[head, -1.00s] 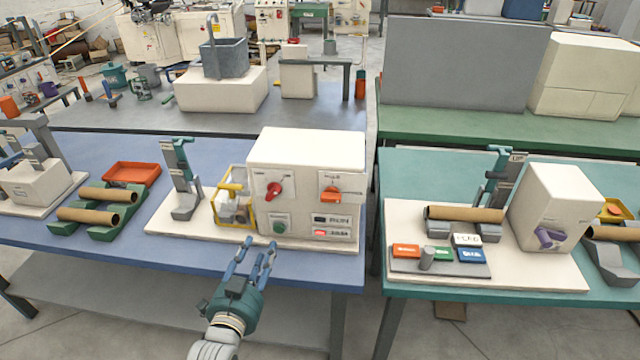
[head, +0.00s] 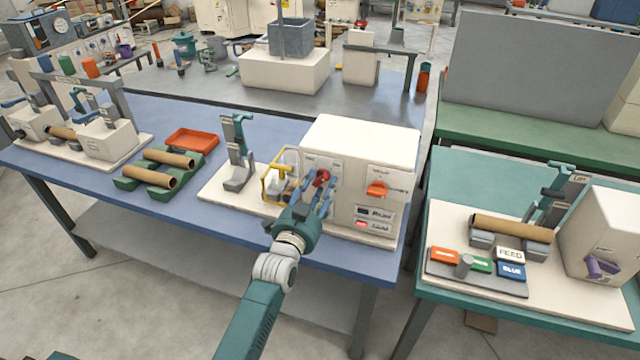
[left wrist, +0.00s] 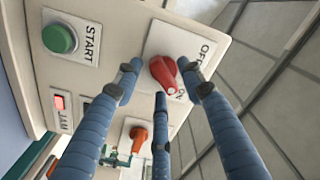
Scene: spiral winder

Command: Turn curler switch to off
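A cream control box (head: 360,145) stands on a white base on the blue table. Its front has a red knob (head: 321,177) and an orange knob (head: 377,189). In the left wrist view the red knob (left wrist: 163,73) sits on a white plate marked OFF (left wrist: 205,52) and ON; its narrow end lies near the ON mark. My left gripper (head: 318,188) is at the red knob, its three blue fingers spread around it. Gaps show between the fingers and the knob, and contact is not clear. My right gripper is out of view.
A green START button (left wrist: 59,39) is beside the knob plate, with a lit red JAM lamp (left wrist: 59,102) below. A yellow-framed guard (head: 273,183) stands left of the box. A grey-green stand (head: 238,155) is farther left. A teal table (head: 440,300) is to the right.

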